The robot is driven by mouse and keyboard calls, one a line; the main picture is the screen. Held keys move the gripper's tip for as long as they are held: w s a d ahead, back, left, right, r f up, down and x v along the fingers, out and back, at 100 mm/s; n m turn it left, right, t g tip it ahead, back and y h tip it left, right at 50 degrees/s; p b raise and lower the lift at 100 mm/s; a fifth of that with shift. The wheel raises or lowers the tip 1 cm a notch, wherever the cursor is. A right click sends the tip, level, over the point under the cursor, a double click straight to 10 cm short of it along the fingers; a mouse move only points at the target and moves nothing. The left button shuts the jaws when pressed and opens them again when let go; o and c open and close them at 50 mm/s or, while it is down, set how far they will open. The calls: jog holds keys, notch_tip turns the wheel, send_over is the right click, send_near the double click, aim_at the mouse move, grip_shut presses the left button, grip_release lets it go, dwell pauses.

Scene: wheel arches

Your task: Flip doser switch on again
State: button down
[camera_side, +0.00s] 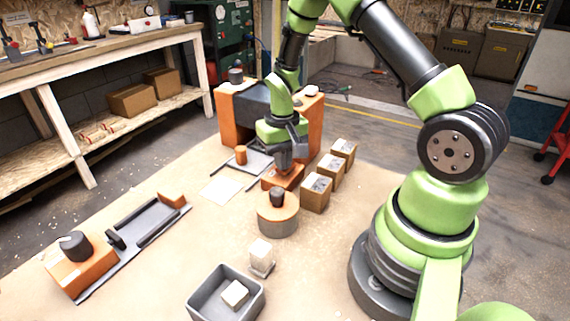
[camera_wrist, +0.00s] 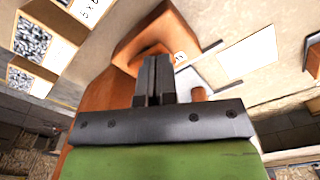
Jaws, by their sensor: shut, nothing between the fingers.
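My gripper (camera_side: 284,167) is shut and empty, pointing down over a low orange box (camera_side: 275,182) in the middle of the table. In the wrist view the two fingers of my gripper (camera_wrist: 157,62) are together over the same orange box (camera_wrist: 135,45). A small white label (camera_wrist: 180,57) shows on the box beside the fingertips. An orange raised part (camera_wrist: 153,50) lies just beyond the fingertips and may be the doser switch. The fingers hide part of it, so I cannot tell its position or whether they touch it.
Several cardboard boxes with grey contents (camera_side: 316,193) stand close to the right. A round orange-grey unit with a black knob (camera_side: 278,222) is in front. An orange frame (camera_side: 315,125) stands behind. A grey bin (camera_side: 210,302) is at the front.

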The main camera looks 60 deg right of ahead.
jog(key=shift+f, duration=0.25)
jog(key=shift+r, duration=3.5)
jog(key=shift+r, duration=0.15)
jog(key=s+a+r+n+t, duration=0.1)
jog(key=s+a+r+t, duration=0.1)
jog(key=s+a+r, duration=0.45)
jog(key=s+a+r+t, duration=0.1)
jog(key=a+r+t, duration=0.2)
jog(key=r, duration=0.7)
jog(key=s+a+r+n+t+y, duration=0.1)
jog(key=s+a+r+t+y, duration=0.1)
jog(key=s, duration=0.5)
jog(key=shift+s+a, duration=0.2)
jog(key=shift+a, duration=0.65)
